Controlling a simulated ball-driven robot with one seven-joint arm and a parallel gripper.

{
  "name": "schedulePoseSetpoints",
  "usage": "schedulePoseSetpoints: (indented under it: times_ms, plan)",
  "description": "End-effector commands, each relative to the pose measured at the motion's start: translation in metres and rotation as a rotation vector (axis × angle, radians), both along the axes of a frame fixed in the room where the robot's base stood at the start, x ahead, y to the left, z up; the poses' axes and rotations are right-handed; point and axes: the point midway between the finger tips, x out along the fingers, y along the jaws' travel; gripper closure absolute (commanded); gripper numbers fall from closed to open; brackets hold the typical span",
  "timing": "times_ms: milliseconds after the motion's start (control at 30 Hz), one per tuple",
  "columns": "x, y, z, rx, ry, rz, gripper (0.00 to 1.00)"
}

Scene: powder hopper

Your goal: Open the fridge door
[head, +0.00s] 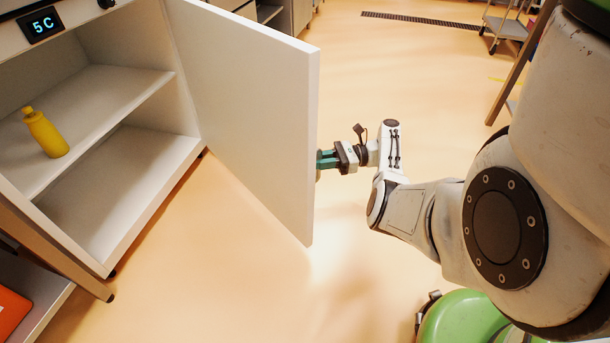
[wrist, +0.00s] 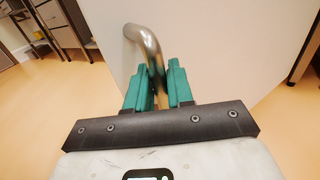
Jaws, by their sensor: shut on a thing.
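The white fridge (head: 150,150) stands at the left in the head view, with a "5 C" display (head: 42,24) at its top. Its door (head: 250,110) is swung wide open, and the shelves inside show. In the wrist view, the door's face (wrist: 215,60) carries a curved metal handle (wrist: 147,45). My gripper (head: 328,159) is at the outer side of the door, near its free edge. In the wrist view, the teal fingers of my gripper (wrist: 157,88) are shut on the handle, one on each side of it. In the head view the door hides the handle.
A yellow bottle (head: 45,132) stands on a fridge shelf (head: 100,95). An orange item (head: 12,312) lies at the lower left. A cart (head: 505,25) and a slanted wooden post (head: 520,65) stand at the upper right. The floor (head: 390,80) beyond the door is clear.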

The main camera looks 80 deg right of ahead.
Motion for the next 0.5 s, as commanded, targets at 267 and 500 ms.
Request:
schedulePoseSetpoints:
  times_ms: [267,500]
  plan:
    - [-0.018,-0.027,-0.004,0.004,0.002,0.002,1.0]
    - [-0.023,-0.037,-0.003,0.005,0.003,0.002,1.0]
